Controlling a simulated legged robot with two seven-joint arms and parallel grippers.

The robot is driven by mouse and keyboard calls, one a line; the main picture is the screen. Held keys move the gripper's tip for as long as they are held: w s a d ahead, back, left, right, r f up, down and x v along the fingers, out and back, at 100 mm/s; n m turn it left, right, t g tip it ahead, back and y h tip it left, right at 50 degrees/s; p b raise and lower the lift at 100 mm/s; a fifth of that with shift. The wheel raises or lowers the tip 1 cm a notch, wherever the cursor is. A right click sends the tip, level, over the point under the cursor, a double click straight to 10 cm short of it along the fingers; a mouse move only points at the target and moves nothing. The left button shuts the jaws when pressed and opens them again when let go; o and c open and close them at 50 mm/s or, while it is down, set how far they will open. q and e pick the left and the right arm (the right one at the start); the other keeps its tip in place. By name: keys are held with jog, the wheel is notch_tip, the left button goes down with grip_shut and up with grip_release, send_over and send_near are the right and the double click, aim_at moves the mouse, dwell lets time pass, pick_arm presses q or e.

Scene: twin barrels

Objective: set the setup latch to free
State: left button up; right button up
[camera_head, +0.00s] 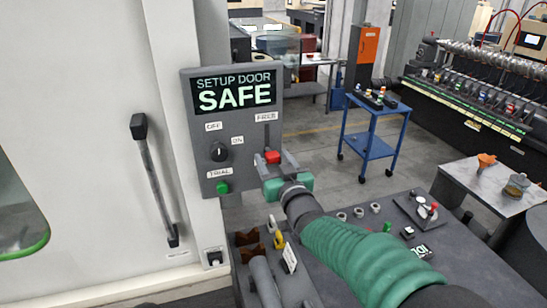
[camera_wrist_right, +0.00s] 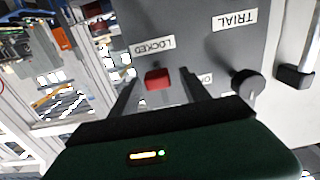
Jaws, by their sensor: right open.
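The setup panel (camera_head: 232,130) is a grey box on the machine's pale wall, with a lit screen reading "SETUP DOOR SAFE". The setup latch is a red knob (camera_head: 272,157) low on the panel's right side, below a vertical slot and a small label that seems to read "FREE". The right wrist view, turned upside down, shows the red knob (camera_wrist_right: 158,78) close to the "LOCKED" label (camera_wrist_right: 154,45). My right gripper (camera_head: 274,161) is open, its fingers on either side of the knob; it also shows in the wrist view (camera_wrist_right: 158,75). Contact cannot be told. My left gripper is out of view.
A black dial (camera_head: 219,152) and a green button (camera_head: 222,187) sit left of the latch. A black door handle (camera_head: 155,180) is farther left. A dark bench (camera_head: 350,240) with small parts lies below my right arm. A blue cart (camera_head: 375,140) stands behind.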

jog(key=shift+w+f, duration=0.2)
jog(key=shift+w, duration=0.1)
jog(key=c, duration=0.5)
grip_shut()
jog(key=shift+r, duration=0.1)
dwell(0.4)
